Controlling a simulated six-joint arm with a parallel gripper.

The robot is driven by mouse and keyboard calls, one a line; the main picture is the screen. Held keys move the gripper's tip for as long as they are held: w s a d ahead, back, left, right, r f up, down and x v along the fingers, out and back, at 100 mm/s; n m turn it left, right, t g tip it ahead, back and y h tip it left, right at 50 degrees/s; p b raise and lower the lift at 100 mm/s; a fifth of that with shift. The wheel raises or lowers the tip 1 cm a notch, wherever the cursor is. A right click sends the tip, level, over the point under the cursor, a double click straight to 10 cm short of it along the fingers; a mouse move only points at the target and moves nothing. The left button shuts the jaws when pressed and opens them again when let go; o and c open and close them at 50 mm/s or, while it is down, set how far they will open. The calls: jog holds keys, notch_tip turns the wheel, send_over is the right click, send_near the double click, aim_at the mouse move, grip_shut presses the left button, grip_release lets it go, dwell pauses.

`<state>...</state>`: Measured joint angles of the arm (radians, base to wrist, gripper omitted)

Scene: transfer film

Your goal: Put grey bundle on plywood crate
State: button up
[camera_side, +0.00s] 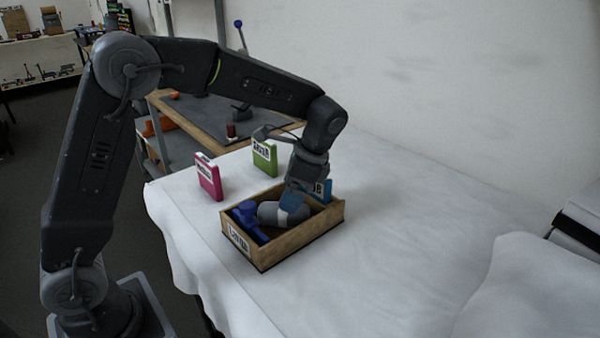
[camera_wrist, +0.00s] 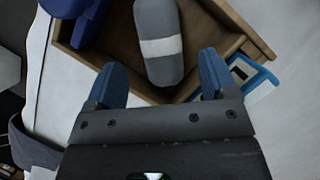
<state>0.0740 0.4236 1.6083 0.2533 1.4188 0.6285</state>
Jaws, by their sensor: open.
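The grey bundle (camera_side: 268,212), a rounded roll with a white band, lies inside the plywood crate (camera_side: 300,242). It also shows in the wrist view (camera_wrist: 158,22), with the crate's wooden wall (camera_wrist: 240,35) around it. My gripper (camera_side: 291,203) is low over the crate at the bundle's right end. In the wrist view my gripper (camera_wrist: 161,65) has its two blue fingers apart, with the bundle's near end between or just beyond them. I cannot tell whether they touch it. The fingers hide part of the bundle in the side view.
A blue object (camera_side: 249,222) lies in the crate beside the bundle. A pink box (camera_side: 208,177), a green box (camera_side: 265,158) and a blue box (camera_side: 326,190) stand behind the crate. The white-covered table (camera_side: 410,240) is clear to the right.

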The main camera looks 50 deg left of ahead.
jog(key=v, duration=0.5)
jog(key=shift+r, duration=0.15)
jog(key=shift+s+r, duration=0.3)
jog(key=shift+r, duration=0.05)
jog(key=s+r+n+t+h, duration=0.2)
jog(key=s+n+t, duration=0.6)
jog(key=s, duration=1.2)
jog(key=shift+s+n+t+h, duration=0.25)
jog(key=shift+n+t+h, duration=0.15)
jog(key=shift+n+h, duration=0.15)
